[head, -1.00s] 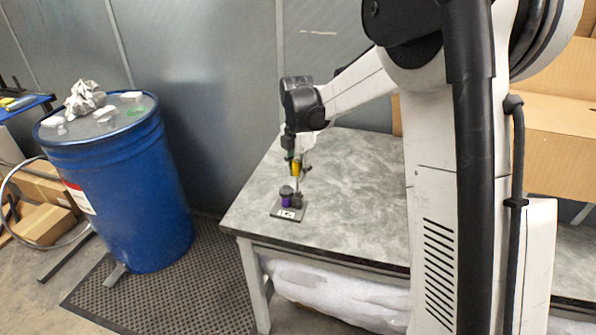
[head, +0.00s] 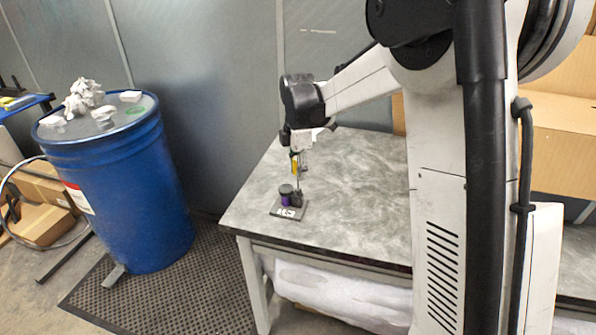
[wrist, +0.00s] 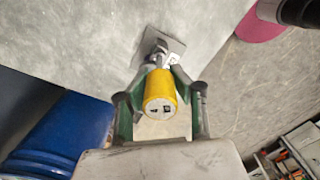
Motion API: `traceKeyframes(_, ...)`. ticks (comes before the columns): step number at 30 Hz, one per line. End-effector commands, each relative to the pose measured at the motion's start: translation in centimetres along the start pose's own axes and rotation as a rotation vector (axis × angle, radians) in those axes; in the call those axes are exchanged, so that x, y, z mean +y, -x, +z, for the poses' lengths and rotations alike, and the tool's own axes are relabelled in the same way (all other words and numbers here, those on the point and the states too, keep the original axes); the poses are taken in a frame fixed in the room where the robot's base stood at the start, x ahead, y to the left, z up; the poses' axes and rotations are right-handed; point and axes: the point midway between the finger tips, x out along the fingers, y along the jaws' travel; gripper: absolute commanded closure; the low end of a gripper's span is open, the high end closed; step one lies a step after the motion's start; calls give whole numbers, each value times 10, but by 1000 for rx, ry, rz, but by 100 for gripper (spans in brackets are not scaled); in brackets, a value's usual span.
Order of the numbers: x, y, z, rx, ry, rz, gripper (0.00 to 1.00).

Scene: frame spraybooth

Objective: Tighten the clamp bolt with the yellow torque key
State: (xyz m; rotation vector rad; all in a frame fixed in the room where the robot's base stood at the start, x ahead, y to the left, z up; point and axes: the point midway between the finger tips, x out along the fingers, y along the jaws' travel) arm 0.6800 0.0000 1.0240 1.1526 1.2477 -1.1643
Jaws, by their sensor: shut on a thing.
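The yellow torque key (head: 295,165) is upright with its thin shaft pointing down. My gripper (head: 298,160) is shut on its yellow handle, which also shows in the wrist view (wrist: 160,92) between the two green-sided fingers (wrist: 160,98). The shaft reaches down to the clamp block. I cannot tell whether its tip is seated on the bolt. In the wrist view the handle hides part of the fixture.
The grey table (head: 350,185) is otherwise largely clear around the fixture. A blue drum (head: 130,190) with crumpled white material on top stands left of the table. Cardboard boxes (head: 560,130) are at the right. A grey wall (head: 220,80) rises behind the table.

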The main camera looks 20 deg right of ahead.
Motion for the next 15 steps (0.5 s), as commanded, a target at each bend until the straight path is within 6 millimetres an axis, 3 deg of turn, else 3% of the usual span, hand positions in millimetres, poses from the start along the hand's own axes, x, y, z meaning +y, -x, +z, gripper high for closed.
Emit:
traceKeyframes(6,0,0,0,0,-37,0,100)
traceKeyframes(15,0,-2,0,3,-343,0,100)
